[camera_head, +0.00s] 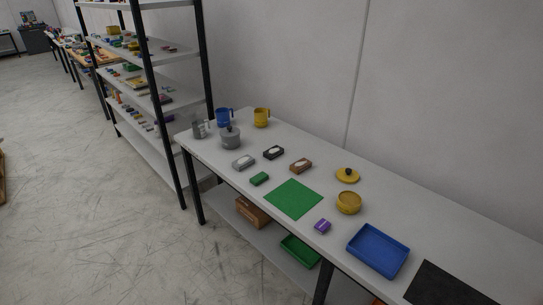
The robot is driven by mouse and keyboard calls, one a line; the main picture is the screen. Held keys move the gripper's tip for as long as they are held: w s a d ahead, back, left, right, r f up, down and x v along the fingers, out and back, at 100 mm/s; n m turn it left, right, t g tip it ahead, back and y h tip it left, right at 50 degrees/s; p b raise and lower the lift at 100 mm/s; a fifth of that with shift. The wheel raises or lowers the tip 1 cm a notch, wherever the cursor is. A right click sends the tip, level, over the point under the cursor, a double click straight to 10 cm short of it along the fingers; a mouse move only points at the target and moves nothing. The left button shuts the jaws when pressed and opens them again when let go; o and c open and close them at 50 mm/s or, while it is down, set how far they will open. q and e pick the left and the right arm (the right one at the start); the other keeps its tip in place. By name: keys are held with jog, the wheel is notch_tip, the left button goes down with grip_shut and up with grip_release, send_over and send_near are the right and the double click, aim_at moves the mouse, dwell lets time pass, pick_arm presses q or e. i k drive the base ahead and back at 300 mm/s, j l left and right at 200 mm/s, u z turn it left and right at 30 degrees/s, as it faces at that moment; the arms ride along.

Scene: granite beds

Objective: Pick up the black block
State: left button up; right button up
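A small black block (273,153) with a pale oval patch on its top lies on the grey-white table (225,176). It sits between a grey block (244,162) and a brown block (301,166), which have similar pale patches. It stands apart from both, and nothing covers it. Neither of my grippers shows in the head view.
Behind the blocks stand a grey pot (231,138), a blue mug (223,117) and a yellow mug (262,118). Nearer are a green block (259,179), green mat (293,198), yellow pot (348,203), purple block (322,226) and blue tray (356,255). A shelf rack (156,99) stands left.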

aim_at(276, 151)
jog(key=u, duration=0.65)
jog(key=i+j+u, duration=0.25)
jog(key=i+u, duration=0.6)
jog(key=i, duration=2.35)
jog(key=i+j+z, duration=0.1)
jog(key=i+z, duration=0.25)
jog(key=i+j+z, duration=0.15)
jog(key=i+z, duration=0.25)
jog(key=i+j+z, duration=0.35)
jog(key=z, duration=2.4)
